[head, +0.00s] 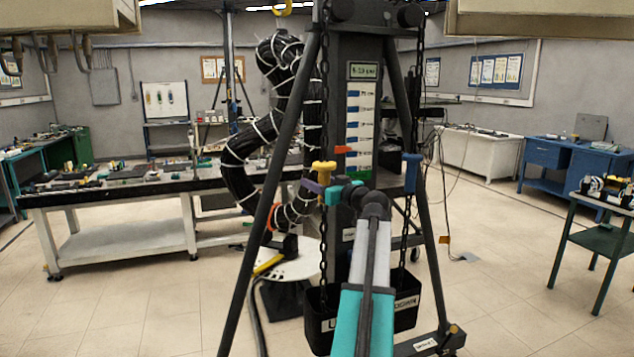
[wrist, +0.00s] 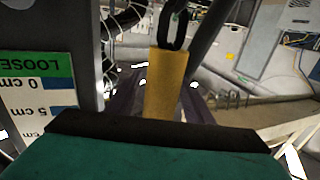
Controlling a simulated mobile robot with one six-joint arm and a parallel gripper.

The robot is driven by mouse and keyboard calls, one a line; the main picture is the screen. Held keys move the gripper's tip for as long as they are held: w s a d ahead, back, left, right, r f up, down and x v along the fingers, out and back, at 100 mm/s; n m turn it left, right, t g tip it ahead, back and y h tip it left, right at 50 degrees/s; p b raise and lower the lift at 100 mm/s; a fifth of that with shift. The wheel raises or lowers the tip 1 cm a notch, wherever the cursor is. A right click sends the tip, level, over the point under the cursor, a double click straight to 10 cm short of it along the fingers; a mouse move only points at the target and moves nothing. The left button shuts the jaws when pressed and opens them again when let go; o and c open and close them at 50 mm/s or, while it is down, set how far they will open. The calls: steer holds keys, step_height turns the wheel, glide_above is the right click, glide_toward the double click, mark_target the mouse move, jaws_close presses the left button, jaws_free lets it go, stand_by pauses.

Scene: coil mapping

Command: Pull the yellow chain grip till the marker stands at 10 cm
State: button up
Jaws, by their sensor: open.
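The yellow chain grip (head: 323,172) hangs on the left dark chain of the black stand. My gripper (head: 325,190), with purple fingers, is at it, just below its wider top. In the wrist view the yellow grip (wrist: 165,88) stands between the open fingers; contact cannot be told. The orange marker (head: 342,150) points at the low part of the scale board (head: 361,126), a little above its green strip. The wrist view shows "LOOSE", "0 cm" and "5 cm" upside down on the board (wrist: 38,85). The small display (head: 362,70) above is too small to read surely.
A blue grip (head: 412,172) hangs on the right chain. A black bin (head: 405,305) sits low on the stand. A black ribbed hose (head: 240,165) curves at the left, before a long workbench (head: 120,193). The floor is open at front left and right.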

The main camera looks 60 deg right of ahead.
jaws_close()
steer(key=shift+f, duration=0.1)
step_height(320, 180, down, 20)
steer(key=b, duration=2.1)
